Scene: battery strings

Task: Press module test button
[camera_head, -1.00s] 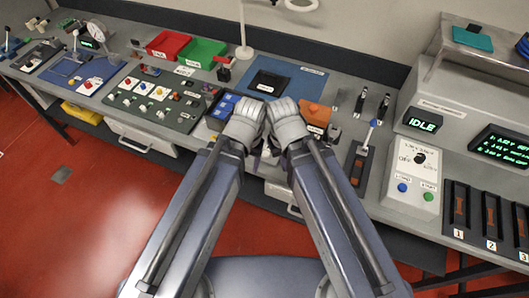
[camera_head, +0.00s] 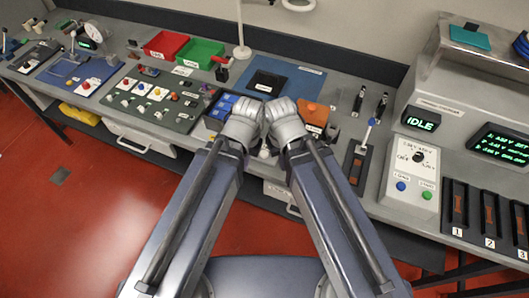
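A grey test unit with a dial (camera_head: 418,156) stands on the bench at the right. Below the dial are a blue button (camera_head: 401,186) and a green button (camera_head: 427,195); their small labels are hard to read. A green display (camera_head: 422,120) behind it reads IDLE. My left gripper (camera_head: 243,122) and my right gripper (camera_head: 286,120) are close together over the middle of the bench, left of the unit and apart from it. Their fingers are hidden behind the wrists, so I cannot see whether they are open.
Black slots numbered 1 to 3 (camera_head: 458,205) lie right of the unit. A black slot with a lever (camera_head: 357,162) is on its left. Red (camera_head: 167,43) and green (camera_head: 201,52) bins, a control panel (camera_head: 154,98) and an orange block (camera_head: 314,113) occupy the bench. The red floor (camera_head: 110,220) is clear.

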